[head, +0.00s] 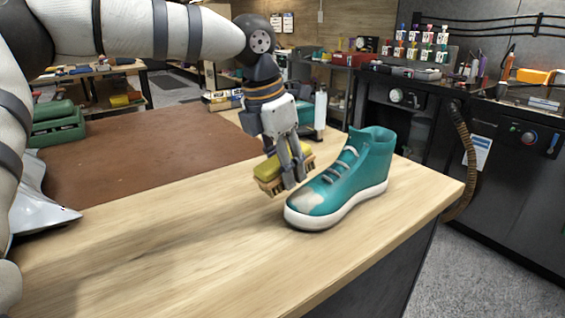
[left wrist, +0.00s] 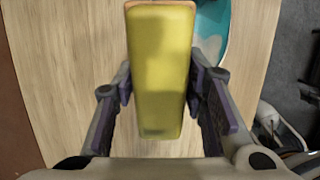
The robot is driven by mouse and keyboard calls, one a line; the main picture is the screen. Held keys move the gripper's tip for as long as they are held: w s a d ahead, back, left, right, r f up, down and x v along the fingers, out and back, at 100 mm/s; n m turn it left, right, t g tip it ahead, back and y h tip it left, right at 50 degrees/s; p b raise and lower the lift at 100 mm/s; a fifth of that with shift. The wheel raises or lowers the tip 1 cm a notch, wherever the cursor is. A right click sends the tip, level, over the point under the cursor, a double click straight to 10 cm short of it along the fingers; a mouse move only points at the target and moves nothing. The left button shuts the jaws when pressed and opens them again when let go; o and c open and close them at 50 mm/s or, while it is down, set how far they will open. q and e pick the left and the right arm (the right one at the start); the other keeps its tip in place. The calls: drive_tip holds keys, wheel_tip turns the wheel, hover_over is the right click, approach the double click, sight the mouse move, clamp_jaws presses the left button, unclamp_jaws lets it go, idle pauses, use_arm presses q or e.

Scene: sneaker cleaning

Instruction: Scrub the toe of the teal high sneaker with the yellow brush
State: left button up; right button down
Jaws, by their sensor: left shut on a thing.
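The teal high sneaker (head: 352,172) stands upright on the wooden table, its white sole down and its toe pointing to the front left. A pale, dirty-looking patch (head: 310,199) shows on its toe. My left gripper (head: 293,178) is shut on the yellow brush (head: 268,171), its bristles facing down, just left of the toe and apart from it in the head view. In the left wrist view the yellow brush (left wrist: 160,75) sits between both fingers, and part of the sneaker (left wrist: 211,28) shows beyond it at the upper right. My right gripper is not in view.
The wooden table (head: 180,245) is clear in front and left of the sneaker. A brown mat (head: 130,170) lies behind at left. A bottle (head: 320,112) stands behind the gripper. The table's right edge is close to the sneaker's heel.

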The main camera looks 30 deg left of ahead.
sight(299, 195)
use_arm(q)
drive_tip(key=shift+x, duration=1.15)
idle(0.4)
drive_tip(key=shift+s+d, duration=0.55)
drive_tip(key=shift+d, duration=0.7)
drive_tip(key=shift+s+d, duration=0.55)
drive_tip(key=shift+d, duration=0.7)
drive_tip(key=shift+s+d, duration=0.55)
drive_tip(key=shift+d, duration=0.7)
drive_tip(key=shift+w+a, duration=0.35)
drive_tip(key=shift+a, duration=0.4)
drive_tip(key=shift+w+a, duration=0.3)
drive_tip(key=shift+a, duration=0.4)
drive_tip(key=shift+w+a, duration=0.35)
drive_tip(key=shift+a, duration=0.4)
drive_tip(key=shift+w+a, duration=0.3)
drive_tip(key=shift+a, duration=0.45)
drive_tip(key=shift+w+a, duration=0.35)
drive_tip(key=shift+a, duration=0.45)
drive_tip(key=shift+v, duration=3)
drive_tip(key=shift+r, duration=0.1)
